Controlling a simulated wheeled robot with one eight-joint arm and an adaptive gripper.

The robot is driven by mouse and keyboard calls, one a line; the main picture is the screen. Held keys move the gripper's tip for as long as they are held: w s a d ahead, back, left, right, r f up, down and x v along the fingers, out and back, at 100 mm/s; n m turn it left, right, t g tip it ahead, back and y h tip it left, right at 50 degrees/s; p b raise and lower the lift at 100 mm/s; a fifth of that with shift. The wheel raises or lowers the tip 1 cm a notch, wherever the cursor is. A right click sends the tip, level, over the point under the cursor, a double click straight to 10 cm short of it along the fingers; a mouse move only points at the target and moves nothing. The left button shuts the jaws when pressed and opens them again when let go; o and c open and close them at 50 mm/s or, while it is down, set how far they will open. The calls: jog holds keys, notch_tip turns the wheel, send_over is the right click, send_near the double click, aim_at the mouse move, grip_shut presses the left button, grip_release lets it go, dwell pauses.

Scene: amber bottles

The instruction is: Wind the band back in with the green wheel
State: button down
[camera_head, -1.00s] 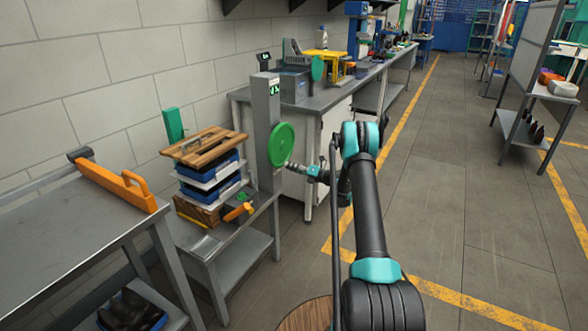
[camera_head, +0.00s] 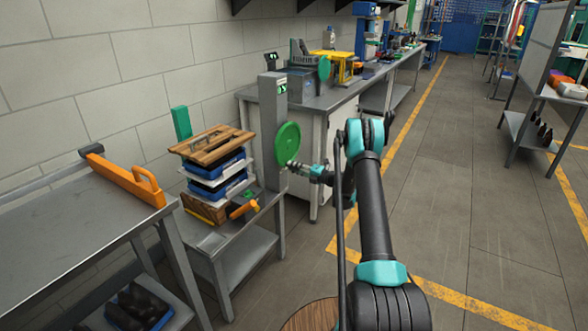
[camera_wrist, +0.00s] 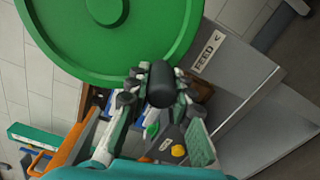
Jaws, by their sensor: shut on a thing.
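The green wheel (camera_head: 287,144) is a flat disc on the side of a grey post (camera_head: 270,110). In the wrist view the wheel (camera_wrist: 110,45) fills the upper left, with its round hub near the top edge. A dark knob (camera_wrist: 161,84) stands out near the wheel's lower rim. My gripper (camera_wrist: 150,95) is shut on this knob; it also shows at the wheel's lower right edge in the head view (camera_head: 296,166). The post's face carries a FEED label (camera_wrist: 206,53). I cannot make out the band in either view.
Left of the post, stacked blue and white trays (camera_head: 218,176) with a wooden board (camera_head: 212,146) on top stand on a low grey table. A grey bench with an orange bar (camera_head: 124,180) is nearer. A long workbench (camera_head: 325,98) runs behind.

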jog(key=shift+a+r, duration=0.1)
jog(key=c, duration=1.3)
grip_release()
jog(key=v, duration=1.2)
